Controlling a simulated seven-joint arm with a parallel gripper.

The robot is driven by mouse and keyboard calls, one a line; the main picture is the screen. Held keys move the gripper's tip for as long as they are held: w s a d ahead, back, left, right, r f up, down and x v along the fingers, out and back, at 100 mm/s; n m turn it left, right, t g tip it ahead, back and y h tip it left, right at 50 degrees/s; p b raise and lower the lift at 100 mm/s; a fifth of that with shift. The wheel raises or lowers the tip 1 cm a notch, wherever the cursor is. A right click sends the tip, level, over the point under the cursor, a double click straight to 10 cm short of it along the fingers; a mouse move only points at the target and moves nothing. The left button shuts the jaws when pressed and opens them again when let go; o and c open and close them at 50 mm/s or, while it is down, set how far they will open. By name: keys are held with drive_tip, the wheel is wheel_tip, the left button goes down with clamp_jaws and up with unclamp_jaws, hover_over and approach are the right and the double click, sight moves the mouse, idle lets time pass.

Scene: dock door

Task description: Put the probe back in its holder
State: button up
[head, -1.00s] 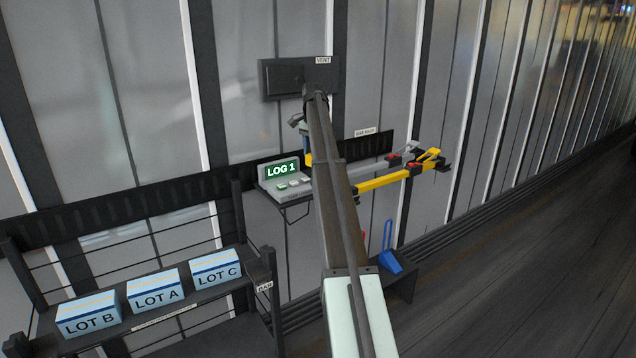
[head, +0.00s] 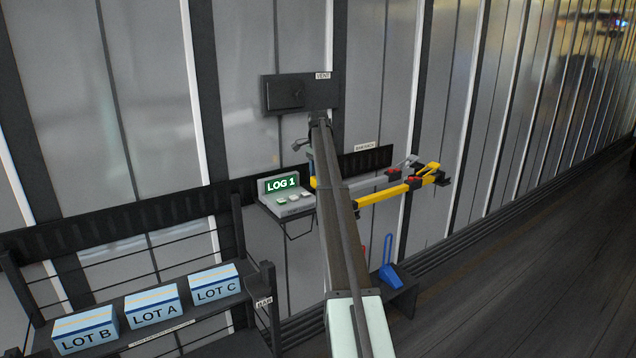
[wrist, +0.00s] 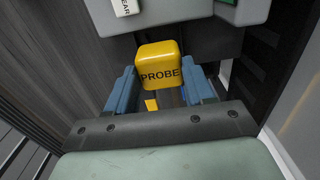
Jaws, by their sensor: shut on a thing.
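The probe (wrist: 161,66) is a yellow block marked PROBE, between the two blue fingers of my gripper (wrist: 160,88) in the wrist view. My gripper is shut on it. In the head view a small patch of the yellow probe (head: 313,183) shows beside my arm, close to the right of the grey logger (head: 288,202), whose green screen reads LOG 1. The logger's grey body also shows at the top of the wrist view (wrist: 200,18), just beyond the probe. I cannot make out the probe's holder; my arm covers part of that area.
Yellow and grey bars (head: 385,193) rest on a wall rack to the right. A dark VENT box (head: 285,95) is on the wall above. Blue boxes LOT B, LOT A and LOT C (head: 215,285) stand on a shelf at lower left. A blue item (head: 390,272) stands low right.

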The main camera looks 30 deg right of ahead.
drive_tip(key=shift+f, duration=1.5)
drive_tip(key=shift+f, duration=0.2)
drive_tip(key=o, duration=1.2)
drive_tip(key=shift+o, duration=0.2)
wheel_tip(320, 180, up, 12)
drive_tip(key=shift+r, duration=0.2)
